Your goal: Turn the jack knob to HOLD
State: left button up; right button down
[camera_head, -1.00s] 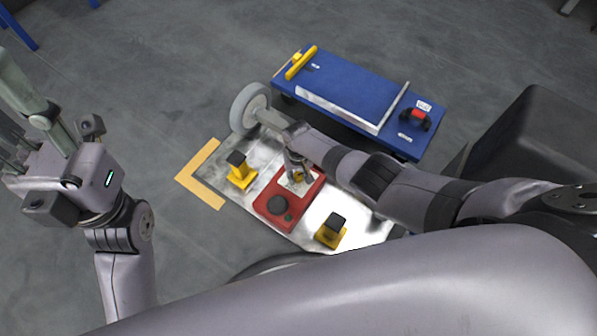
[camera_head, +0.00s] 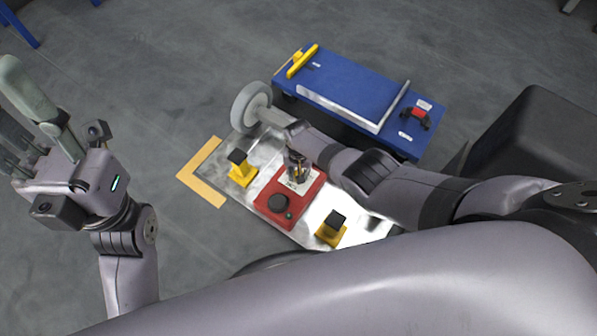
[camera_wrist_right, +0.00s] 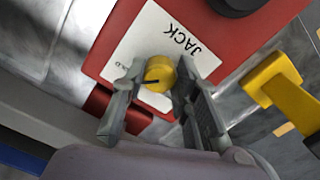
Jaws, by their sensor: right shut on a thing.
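The jack knob (camera_wrist_right: 158,74) is a round yellow knob with a dark line, on a white label (camera_wrist_right: 165,30) reading "JACK". The label is on a red box (camera_head: 290,197). My right gripper (camera_wrist_right: 156,84) is shut on the knob, one finger on each side. In the wrist view the dark line runs across the knob's lower left part. Small lettering beside the left finger is partly hidden, with only its end showing. In the head view my right gripper (camera_head: 298,178) covers the knob. My left gripper (camera_head: 12,115) is open and empty, far left.
The red box sits on a metal plate (camera_head: 215,170), with a black knob (camera_head: 278,202) in front. A wheel (camera_head: 250,107) and a blue cart (camera_head: 355,85) stand behind. Open floor lies left.

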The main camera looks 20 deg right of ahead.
jog(key=c, duration=1.2)
grip_release()
jog(key=shift+c, duration=0.2)
notch_tip(320, 180, up, 12)
jog(key=shift+w, duration=0.1)
